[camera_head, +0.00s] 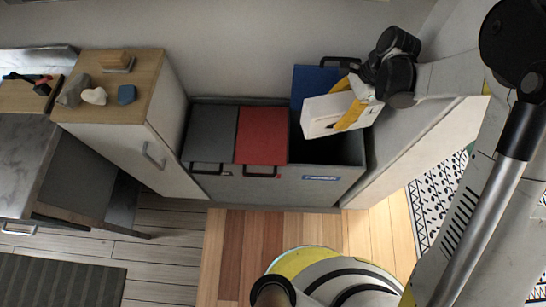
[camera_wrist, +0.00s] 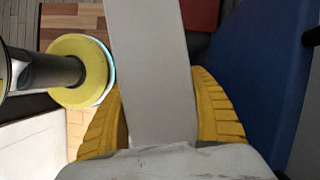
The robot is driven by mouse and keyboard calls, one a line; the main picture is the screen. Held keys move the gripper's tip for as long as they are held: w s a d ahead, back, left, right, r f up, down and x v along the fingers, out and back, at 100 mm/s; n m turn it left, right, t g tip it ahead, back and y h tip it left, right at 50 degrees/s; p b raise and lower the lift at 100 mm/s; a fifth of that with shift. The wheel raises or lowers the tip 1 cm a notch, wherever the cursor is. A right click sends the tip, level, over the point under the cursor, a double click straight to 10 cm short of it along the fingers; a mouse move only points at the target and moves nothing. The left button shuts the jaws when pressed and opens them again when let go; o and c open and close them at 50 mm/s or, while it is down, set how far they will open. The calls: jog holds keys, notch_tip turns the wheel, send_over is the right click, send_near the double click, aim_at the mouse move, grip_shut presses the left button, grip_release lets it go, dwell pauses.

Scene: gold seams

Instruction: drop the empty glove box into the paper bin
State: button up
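The glove box (camera_head: 322,117) is a white carton, tilted, in the grip of my gripper (camera_head: 352,102). The yellow fingers are closed on both sides of it. In the wrist view the glove box (camera_wrist: 150,70) is a pale panel between the two yellow fingers of my gripper (camera_wrist: 160,110). The box hangs over the open right compartment of the bin unit (camera_head: 325,165), whose blue lid (camera_head: 312,82) stands raised at the back. A small blue label is on that compartment's front. The compartment's floor is dark and mostly hidden.
The grey lid (camera_head: 212,133) and red lid (camera_head: 262,135) beside the open compartment are shut. A cabinet (camera_head: 120,115) with stones and a wooden block on top stands to the left. A pale panel (camera_head: 415,145) borders the bin unit on the right. Wooden floor lies in front.

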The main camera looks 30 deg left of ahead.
jog(key=shift+o, duration=1.1)
jog(key=v, duration=1.2)
